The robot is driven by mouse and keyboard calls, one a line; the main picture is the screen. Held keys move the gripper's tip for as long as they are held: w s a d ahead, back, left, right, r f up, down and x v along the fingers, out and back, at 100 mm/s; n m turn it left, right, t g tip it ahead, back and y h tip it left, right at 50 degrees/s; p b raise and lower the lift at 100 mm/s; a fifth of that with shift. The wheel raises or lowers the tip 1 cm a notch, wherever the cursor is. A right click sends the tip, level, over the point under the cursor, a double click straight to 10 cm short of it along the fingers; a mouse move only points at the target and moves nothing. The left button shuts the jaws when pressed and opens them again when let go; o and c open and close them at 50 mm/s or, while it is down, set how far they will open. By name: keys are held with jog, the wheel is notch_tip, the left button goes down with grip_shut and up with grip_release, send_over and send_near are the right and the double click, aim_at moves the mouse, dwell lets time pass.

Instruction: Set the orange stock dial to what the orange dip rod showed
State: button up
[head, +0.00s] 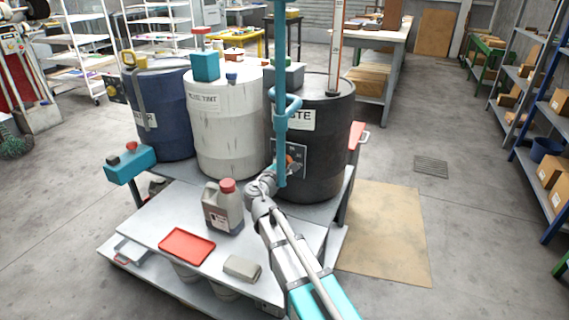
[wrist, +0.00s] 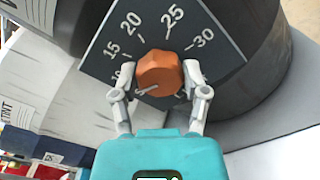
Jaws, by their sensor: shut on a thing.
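The orange stock dial (wrist: 158,73) is a faceted knob on a dark plate (wrist: 107,42) with white numbers, among them 15, 20, 25 and 30. A pale line on the knob points to the lower left, away from 25 and 30. My gripper (wrist: 158,80) has its two fingers on either side of the knob, shut on it. In the head view the dial (head: 291,161) shows small on the black drum (head: 330,125), partly hidden. A pale rod with a reddish scale (head: 337,45) stands up from the black drum; its reading is too small to make out.
A white drum (head: 225,130) and a blue drum (head: 160,110) stand left of the black one. A grey jug with a red cap (head: 222,210), a red tray (head: 187,246) and a grey block (head: 242,268) lie in front.

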jog(key=shift+w+m, duration=0.1)
jog(key=shift+m, duration=0.7)
jog(key=o, duration=1.1)
jog(key=shift+o, duration=0.2)
jog(key=shift+s, duration=0.2)
jog(key=v, duration=1.1)
jog(key=shift+s+a, duration=0.15)
jog(key=shift+s, duration=0.2)
